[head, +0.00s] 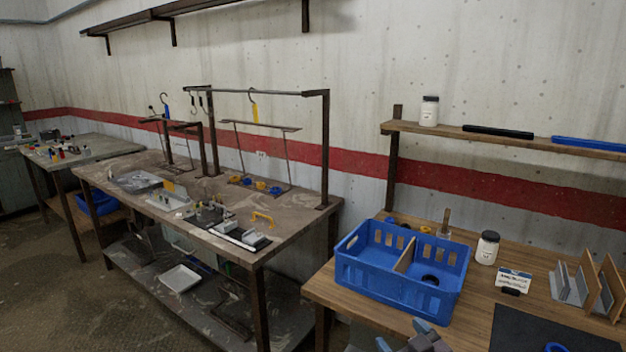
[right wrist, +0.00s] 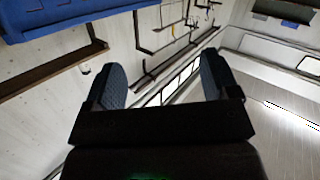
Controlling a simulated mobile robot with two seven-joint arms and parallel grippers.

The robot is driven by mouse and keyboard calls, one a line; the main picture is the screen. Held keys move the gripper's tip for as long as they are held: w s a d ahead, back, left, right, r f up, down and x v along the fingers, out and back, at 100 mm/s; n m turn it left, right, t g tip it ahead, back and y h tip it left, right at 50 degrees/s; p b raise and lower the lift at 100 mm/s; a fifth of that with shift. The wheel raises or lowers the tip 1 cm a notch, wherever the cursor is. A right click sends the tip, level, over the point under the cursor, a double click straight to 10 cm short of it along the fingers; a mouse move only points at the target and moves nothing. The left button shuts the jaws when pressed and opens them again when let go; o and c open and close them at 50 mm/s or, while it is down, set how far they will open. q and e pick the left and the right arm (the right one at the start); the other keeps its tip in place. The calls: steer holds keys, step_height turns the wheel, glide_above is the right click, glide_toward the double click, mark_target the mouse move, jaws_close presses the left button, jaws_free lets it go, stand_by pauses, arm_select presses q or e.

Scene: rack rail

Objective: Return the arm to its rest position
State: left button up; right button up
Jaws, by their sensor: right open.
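My right gripper (head: 408,338) shows at the bottom edge of the head view, in front of the wooden table's front edge. Its blue-grey fingertips are apart. In the right wrist view the right gripper (right wrist: 164,78) has its two fingers spread wide with nothing between them. Most of the right arm is out of view. My left gripper is not in view.
A blue divided crate (head: 385,285) stands on the wooden table (head: 470,312) just beyond the right gripper. A white bottle (head: 487,248), a card (head: 513,280), a dark mat (head: 540,335) and upright dividers (head: 590,287) stand to its right. A shelf (head: 500,137) hangs above.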

steer(key=s+d+f+m+g+h, duration=0.2)
steer(key=s+d+f, duration=0.3)
steer(key=s+f, duration=0.4)
steer(key=s+d+f+m+g+h, duration=0.1)
steer(key=s+d+f+m+h, duration=0.2)
steer(key=s+f, duration=0.6)
steer(key=s+d, duration=0.2)
steer(key=s, duration=0.4)
steer(key=shift+s+g, duration=0.25)
steer(key=shift+g, duration=0.15)
